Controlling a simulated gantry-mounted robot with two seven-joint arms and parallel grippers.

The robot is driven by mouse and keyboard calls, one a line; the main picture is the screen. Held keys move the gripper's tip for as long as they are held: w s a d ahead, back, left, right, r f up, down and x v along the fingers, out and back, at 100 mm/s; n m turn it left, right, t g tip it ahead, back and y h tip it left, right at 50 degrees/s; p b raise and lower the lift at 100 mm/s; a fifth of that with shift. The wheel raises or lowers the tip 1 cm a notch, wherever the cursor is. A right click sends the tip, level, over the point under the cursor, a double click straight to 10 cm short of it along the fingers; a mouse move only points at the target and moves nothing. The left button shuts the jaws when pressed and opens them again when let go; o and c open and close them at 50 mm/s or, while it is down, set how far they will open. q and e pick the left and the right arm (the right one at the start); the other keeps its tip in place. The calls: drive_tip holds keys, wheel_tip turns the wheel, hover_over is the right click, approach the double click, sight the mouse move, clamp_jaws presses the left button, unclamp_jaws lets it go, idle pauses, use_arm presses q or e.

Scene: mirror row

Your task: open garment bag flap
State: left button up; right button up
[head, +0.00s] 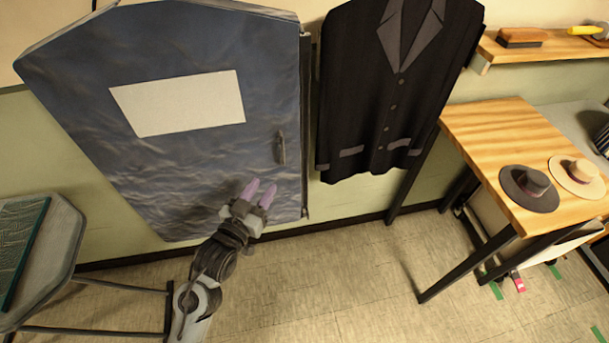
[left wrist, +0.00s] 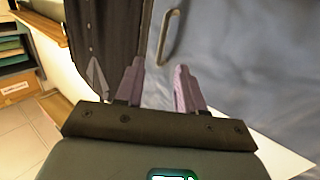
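The garment bag flap (head: 200,180) is a blue-grey wrinkled panel with a blank pale label (head: 180,103), hanging at the left of the head view. Its handle (head: 281,147) is a small upright bar near the right edge. The handle also shows in the left wrist view (left wrist: 167,37), beyond the fingertips. My left gripper (head: 258,192) is in front of the flap's lower right part, below and left of the handle. Its two purple fingers are apart with nothing between them. In the left wrist view the left gripper (left wrist: 158,78) is open too. My right gripper is not in view.
A dark suit jacket (head: 395,100) hangs right of the bag. A wooden table (head: 500,130) with a dark hat (head: 528,187) and a pale hat (head: 577,175) stands at right. A grey stool (head: 62,235) stands at left. The floor between is mostly clear.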

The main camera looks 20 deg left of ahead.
sight(282, 155)
use_arm(q)
drive_tip(key=shift+t, duration=0.3)
drive_tip(key=w, duration=0.4)
drive_tip(key=w+b, duration=0.1)
drive_tip(key=w, duration=0.3)
drive_tip(key=w+d+b, duration=0.1)
drive_tip(key=w, duration=0.2)
drive_tip(key=shift+w+f, duration=0.1)
drive_tip(key=shift+w, duration=0.3)
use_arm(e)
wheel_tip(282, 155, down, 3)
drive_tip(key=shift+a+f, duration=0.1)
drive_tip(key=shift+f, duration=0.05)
use_arm(q)
drive_tip(key=shift+c, duration=0.5)
clamp_jaws()
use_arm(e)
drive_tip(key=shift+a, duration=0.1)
